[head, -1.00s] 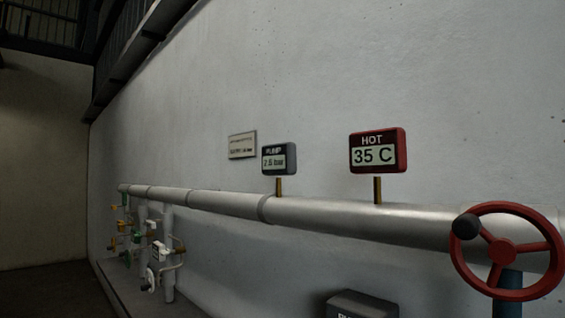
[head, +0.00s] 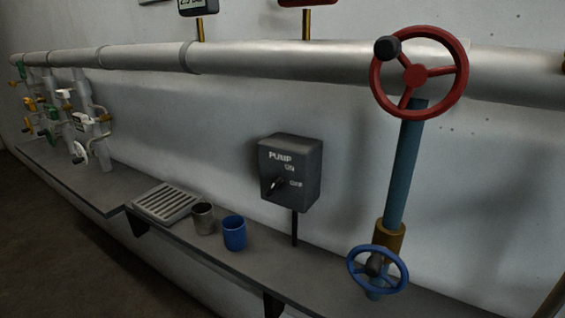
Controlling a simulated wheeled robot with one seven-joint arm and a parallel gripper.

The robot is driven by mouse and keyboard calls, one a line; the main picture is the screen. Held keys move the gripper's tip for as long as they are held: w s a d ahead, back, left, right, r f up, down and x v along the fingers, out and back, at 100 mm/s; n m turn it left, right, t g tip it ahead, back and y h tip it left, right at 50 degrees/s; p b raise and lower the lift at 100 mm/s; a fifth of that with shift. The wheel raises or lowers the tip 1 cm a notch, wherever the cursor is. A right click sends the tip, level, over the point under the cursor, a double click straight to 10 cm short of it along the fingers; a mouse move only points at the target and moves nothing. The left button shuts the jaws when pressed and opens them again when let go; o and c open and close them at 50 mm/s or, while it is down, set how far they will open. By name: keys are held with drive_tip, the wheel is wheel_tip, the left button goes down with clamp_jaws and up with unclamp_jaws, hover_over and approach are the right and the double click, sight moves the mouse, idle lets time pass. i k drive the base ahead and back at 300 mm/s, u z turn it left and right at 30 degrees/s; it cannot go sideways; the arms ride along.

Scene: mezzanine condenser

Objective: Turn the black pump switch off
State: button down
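The black pump switch (head: 290,172) is a dark box lettered PUMP, with ON and OFF marks on its front. It stands on a thin post above the grey shelf, right of the picture's middle. A small dark lever (head: 275,185) sits on the lower part of its front face. The lever tilts, its upper end pointing right toward the OFF lettering; I cannot tell its exact setting. My gripper is not in view.
A grey shelf (head: 338,283) runs along the wall, bearing a slatted tray (head: 166,203), a grey cup (head: 203,219) and a blue cup (head: 234,233). Right of the switch are a red handwheel (head: 415,72) and a blue handwheel (head: 378,270). Several valves stand left.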

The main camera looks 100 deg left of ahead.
sight(277, 182)
drive_tip(key=u, duration=2.9)
